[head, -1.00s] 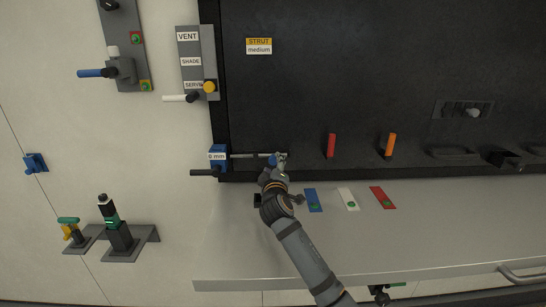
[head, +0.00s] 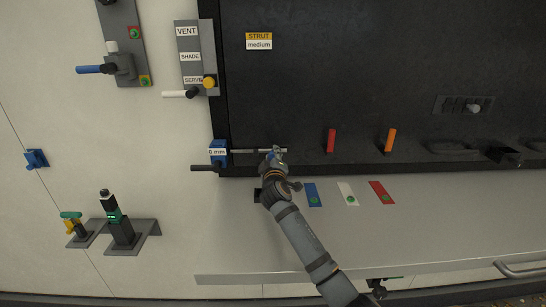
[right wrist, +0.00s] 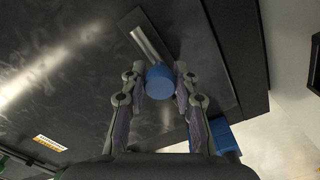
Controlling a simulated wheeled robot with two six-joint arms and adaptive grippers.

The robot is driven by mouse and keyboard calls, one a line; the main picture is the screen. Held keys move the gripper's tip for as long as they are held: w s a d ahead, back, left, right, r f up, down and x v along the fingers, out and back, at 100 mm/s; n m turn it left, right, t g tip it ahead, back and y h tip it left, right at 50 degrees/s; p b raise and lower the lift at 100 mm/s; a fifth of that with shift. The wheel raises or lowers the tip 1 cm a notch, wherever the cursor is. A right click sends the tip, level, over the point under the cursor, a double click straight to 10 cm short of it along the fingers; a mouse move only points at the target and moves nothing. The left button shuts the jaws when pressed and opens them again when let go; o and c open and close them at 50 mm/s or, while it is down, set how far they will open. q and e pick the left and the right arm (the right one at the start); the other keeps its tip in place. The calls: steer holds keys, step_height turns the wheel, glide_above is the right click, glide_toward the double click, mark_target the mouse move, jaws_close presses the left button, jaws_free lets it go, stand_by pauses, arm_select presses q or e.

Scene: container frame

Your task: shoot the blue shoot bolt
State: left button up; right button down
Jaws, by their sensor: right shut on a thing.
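The blue shoot bolt has a blue block (head: 218,146) with a "6 mm" label at the lower left of the black panel, and a thin metal bar (head: 245,151) runs right from it. Its blue knob (right wrist: 160,82) sits between the fingers of my right gripper (right wrist: 158,88), which are shut on it. The block also shows in the right wrist view (right wrist: 225,137). In the head view my right gripper (head: 275,155) is near the bar's right end and hides most of the knob. My left gripper is not in view.
A dark handle (head: 204,168) sticks out left below the block. A red lever (head: 331,140) and an orange lever (head: 389,140) stand to the right. A grey ledge (head: 420,225) with blue, white and red plates lies below. A white-handled lever (head: 178,94) is above left.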

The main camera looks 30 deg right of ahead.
mark_target(261, 152)
steer(key=shift+w+a+f, duration=0.1)
steer(key=shift+a, duration=0.05)
steer(key=w+a+b, duration=0.1)
steer(key=a, duration=0.2)
steer(key=shift+w+b, duration=0.35)
steer(key=shift+b, duration=0.05)
steer(key=c, duration=1.4)
jaws_free()
steer(key=shift+c, duration=0.2)
steer(key=o, duration=0.4)
steer(key=shift+w+a, duration=0.15)
steer(key=shift+a, duration=0.1)
steer(key=shift+o, duration=0.2)
steer(key=shift+d, duration=0.1)
